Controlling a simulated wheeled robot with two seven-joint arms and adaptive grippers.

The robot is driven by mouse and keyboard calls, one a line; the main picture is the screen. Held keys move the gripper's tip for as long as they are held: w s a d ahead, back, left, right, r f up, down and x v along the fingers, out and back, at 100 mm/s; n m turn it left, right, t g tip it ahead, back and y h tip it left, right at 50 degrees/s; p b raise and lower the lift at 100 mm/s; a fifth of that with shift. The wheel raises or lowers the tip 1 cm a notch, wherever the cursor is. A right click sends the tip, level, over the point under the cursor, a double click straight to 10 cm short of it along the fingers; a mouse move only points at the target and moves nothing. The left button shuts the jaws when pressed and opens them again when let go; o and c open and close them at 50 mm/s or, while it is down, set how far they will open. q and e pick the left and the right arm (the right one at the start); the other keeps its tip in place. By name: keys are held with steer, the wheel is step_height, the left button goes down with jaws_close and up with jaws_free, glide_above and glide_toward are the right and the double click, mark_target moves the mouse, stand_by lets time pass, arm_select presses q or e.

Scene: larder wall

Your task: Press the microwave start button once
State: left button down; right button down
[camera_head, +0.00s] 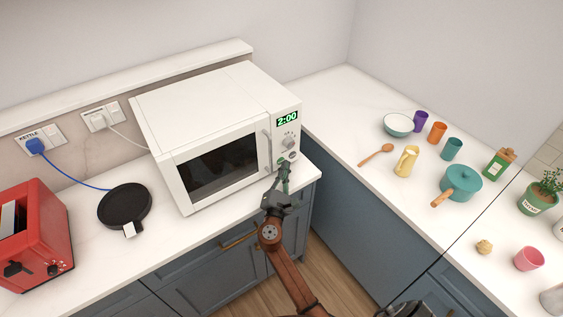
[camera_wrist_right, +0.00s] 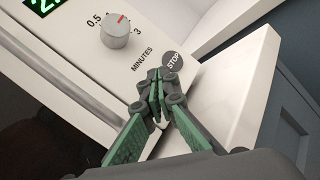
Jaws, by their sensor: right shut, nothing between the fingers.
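The white microwave (camera_head: 200,110) stands on the counter with its door shut and 2:00 lit green on its display (camera_head: 287,119). My right gripper (camera_head: 284,166) is shut and empty, with its fingertips at the lower part of the control panel. In the right wrist view, the closed green fingertips (camera_wrist_right: 156,90) are just below and left of the grey STOP button (camera_wrist_right: 172,62). The start button is not clearly visible there; the fingers cover that part of the panel. I cannot tell whether the tips touch it.
A dial marked MINUTES (camera_wrist_right: 117,30) sits above the buttons. The door handle (camera_head: 267,151) is left of the fingers.

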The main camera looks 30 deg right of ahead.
steer(key=shift+w+a+r, duration=0.25)
steer(key=shift+w+a, duration=0.05)
steer(key=shift+w, duration=0.15)
stand_by(1.0)
steer(key=shift+f, duration=0.1)
steer(key=shift+s+f, duration=0.2)
steer(key=shift+f, duration=0.4)
steer(key=shift+a, duration=0.1)
steer(key=shift+s+f, duration=0.1)
steer(key=shift+s, duration=0.1)
steer(key=shift+s+d+f, duration=0.1)
steer(key=shift+s+d, duration=0.15)
steer(key=shift+s, duration=0.75)
steer(key=shift+s+d+r+p, duration=0.15)
steer(key=shift+s+p, duration=0.1)
steer(key=shift+s, duration=0.4)
steer(key=shift+s+d+r+p, duration=0.1)
steer(key=shift+s+p, duration=0.15)
steer(key=shift+s, duration=0.4)
